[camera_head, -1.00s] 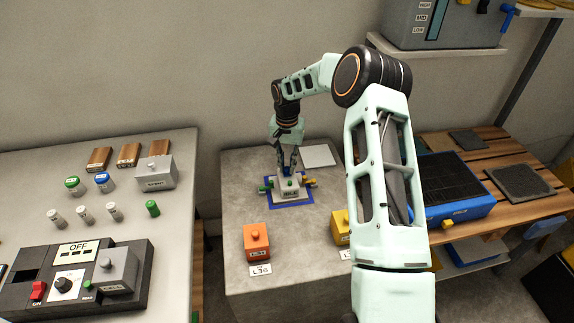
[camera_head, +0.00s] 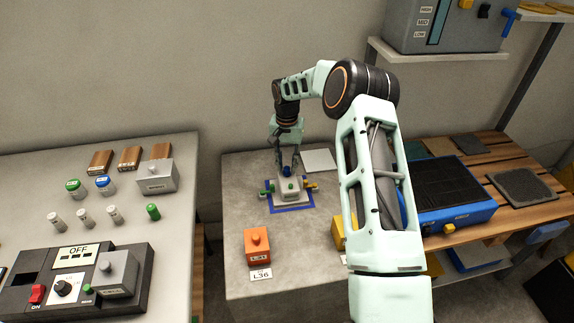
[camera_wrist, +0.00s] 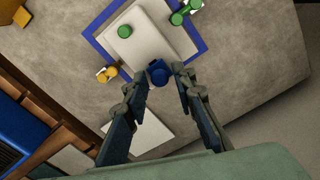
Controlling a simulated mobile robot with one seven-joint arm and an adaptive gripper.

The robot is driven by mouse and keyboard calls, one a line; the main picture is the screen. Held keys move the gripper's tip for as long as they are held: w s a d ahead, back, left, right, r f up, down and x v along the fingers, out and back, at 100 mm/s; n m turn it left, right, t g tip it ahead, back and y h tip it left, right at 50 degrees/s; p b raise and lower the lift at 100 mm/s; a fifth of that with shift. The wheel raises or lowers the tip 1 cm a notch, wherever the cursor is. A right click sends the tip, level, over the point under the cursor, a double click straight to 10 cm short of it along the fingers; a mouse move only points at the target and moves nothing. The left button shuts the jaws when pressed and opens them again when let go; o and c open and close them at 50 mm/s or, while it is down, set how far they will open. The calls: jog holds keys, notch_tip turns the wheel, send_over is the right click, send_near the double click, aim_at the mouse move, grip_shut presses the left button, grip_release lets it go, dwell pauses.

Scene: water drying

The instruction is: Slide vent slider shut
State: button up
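A pale grey box-shaped unit (camera_head: 289,190) sits in a blue outlined square on the grey table. It has a green knob on top, a green fitting at one side and a yellow fitting at the other. A blue round knob (camera_wrist: 159,73) stands at its edge in the wrist view. My gripper (camera_head: 287,166) reaches down at the unit's back edge. In the wrist view its fingers (camera_wrist: 164,76) are apart, with the blue knob between their tips; I cannot tell whether they touch it. No part marked as a vent slider is readable.
An orange block (camera_head: 257,243) stands in front on the same table, and a yellow block (camera_head: 338,232) is partly behind my arm. A white sheet (camera_head: 319,160) lies beside the unit. A blue appliance (camera_head: 455,216) is right; a grey-blue levelled unit (camera_head: 452,28) is on a shelf.

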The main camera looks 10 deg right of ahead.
aim_at(287, 167)
jog(key=shift+o, duration=0.4)
notch_tip(287, 167, up, 12)
dwell(0.3)
dwell(0.4)
